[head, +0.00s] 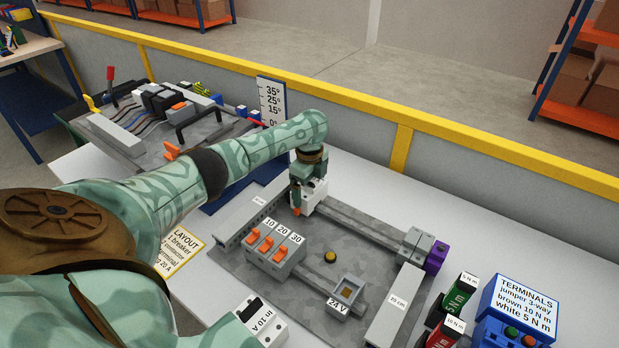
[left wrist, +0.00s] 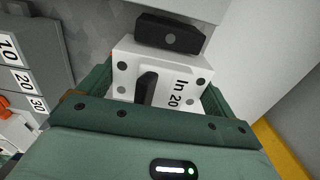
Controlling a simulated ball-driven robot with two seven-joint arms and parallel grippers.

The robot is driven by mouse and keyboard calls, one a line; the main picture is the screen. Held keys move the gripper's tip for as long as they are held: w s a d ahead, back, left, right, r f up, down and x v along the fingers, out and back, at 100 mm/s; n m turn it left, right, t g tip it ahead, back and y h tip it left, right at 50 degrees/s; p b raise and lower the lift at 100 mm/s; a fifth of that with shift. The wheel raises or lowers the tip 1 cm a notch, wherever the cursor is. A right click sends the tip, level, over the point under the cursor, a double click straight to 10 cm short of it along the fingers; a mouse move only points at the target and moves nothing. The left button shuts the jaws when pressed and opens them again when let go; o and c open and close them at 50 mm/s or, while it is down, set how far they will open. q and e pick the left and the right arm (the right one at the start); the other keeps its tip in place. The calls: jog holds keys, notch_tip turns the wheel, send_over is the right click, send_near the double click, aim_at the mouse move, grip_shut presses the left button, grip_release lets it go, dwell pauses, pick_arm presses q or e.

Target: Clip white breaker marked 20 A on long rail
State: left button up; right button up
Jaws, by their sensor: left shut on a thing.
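My left gripper (head: 301,190) is shut on a white breaker (head: 313,196). In the left wrist view the breaker (left wrist: 130,66) shows the print "In 20" and a black lever, with the green fingers on both its sides. In the head view it is at the far left end of the long rail (head: 358,227). I cannot tell whether it touches the rail or hangs just above it. A grey block and a purple block (head: 436,257) sit at the rail's right end. Another white breaker (head: 262,320), marked In 10 A, lies on the table in front.
The grey panel (head: 310,247) also carries a block with orange switches marked 10, 20, 30 (head: 275,252), a yellow button (head: 330,256) and a 24V box (head: 346,290). Grey ducts flank it. Screwdriver holders and a blue TERMINALS box (head: 519,309) stand at right.

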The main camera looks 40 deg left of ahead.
pick_arm(q)
jog(key=shift+f+b, duration=0.3)
jog(key=shift+f, duration=0.25)
jog(key=o, duration=0.9)
notch_tip(320, 180, up, 16)
jog(key=p, duration=0.6)
jog(key=shift+r, duration=0.1)
